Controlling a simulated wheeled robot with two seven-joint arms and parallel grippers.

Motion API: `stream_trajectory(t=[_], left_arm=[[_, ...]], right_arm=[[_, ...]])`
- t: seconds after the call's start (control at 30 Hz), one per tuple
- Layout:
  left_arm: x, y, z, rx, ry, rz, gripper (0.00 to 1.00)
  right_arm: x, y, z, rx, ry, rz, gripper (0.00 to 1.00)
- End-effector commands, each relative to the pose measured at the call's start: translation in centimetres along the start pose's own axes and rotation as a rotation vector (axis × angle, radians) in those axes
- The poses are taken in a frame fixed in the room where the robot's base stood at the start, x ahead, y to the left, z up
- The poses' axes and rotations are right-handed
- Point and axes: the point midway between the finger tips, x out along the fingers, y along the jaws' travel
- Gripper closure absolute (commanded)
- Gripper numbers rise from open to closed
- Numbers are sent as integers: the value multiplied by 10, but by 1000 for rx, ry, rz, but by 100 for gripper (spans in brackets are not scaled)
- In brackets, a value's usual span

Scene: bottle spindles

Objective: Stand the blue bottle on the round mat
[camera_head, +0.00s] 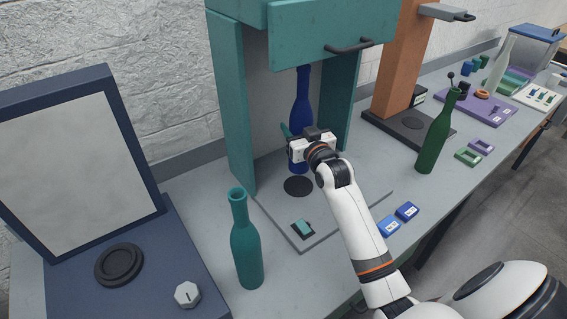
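The blue bottle (302,92) is upright inside the teal frame, its middle covered by my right gripper. Its base shows just below the gripper, at the far edge of a flat dark round mat (298,187). I cannot tell whether the base touches the surface or hangs above it. My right gripper (299,146) is at the bottle's lower body, its arm reaching in from the lower right. The fingers are mostly hidden, so their grip on the bottle is unclear. My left gripper is not in view.
The teal frame (232,110) has side posts and a raised handled front. A teal bottle (246,245) stands in front, a green bottle (436,135) to the right. A blue unit (70,290) with a black ring is at left. An orange column (402,55) stands behind.

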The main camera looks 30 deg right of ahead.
Motion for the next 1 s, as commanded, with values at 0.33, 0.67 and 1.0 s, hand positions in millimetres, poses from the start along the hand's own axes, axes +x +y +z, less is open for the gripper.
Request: stream_trajectory(t=[0.33,0.67,1.0], left_arm=[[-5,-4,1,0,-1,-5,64],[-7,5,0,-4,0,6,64],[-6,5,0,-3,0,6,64]], right_arm=[[0,0,-43,-1,-1,0,83],[0,1,-68,-1,-5,1,83],[0,1,-73,-1,-1,1,36]])
